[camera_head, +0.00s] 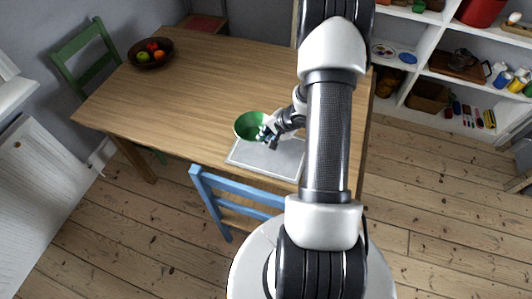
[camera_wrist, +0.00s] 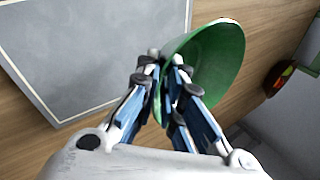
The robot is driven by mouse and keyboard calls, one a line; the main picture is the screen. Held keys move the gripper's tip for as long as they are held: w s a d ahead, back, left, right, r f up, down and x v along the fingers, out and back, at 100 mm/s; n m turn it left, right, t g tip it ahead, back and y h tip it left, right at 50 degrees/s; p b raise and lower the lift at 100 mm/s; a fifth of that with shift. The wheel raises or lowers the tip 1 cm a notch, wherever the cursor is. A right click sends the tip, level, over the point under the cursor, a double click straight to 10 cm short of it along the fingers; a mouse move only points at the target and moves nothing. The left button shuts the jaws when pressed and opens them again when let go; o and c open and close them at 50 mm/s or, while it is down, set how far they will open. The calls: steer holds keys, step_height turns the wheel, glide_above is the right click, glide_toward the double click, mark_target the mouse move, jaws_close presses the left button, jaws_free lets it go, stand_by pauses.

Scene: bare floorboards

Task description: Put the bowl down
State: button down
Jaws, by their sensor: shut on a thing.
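The bowl (camera_head: 249,126) is green. In the head view it is over the table (camera_head: 200,75), at the far left edge of a grey tray or mat (camera_head: 245,155). My gripper (camera_head: 266,140) is shut on the bowl's near rim. In the wrist view my gripper's fingers (camera_wrist: 168,80) pinch the wall of the bowl (camera_wrist: 215,60), which looks tilted in that view. The grey tray (camera_wrist: 70,50) lies beside it there. I cannot tell whether the bowl touches the table.
A dark bowl of fruit (camera_head: 151,60) stands at the table's far left. A green chair (camera_head: 85,55) and a blue chair (camera_head: 235,195) stand at the table. White shelves (camera_head: 435,45) with several items are at the right. The table's middle is clear.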

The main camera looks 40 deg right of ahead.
step_height(320, 180, down, 7)
steer(key=b, duration=0.3)
steer(key=shift+w+f+b, duration=0.1)
steer(key=shift+f+b, duration=0.05)
steer(key=shift+b, duration=0.2)
steer(key=c, duration=1.7)
jaws_free()
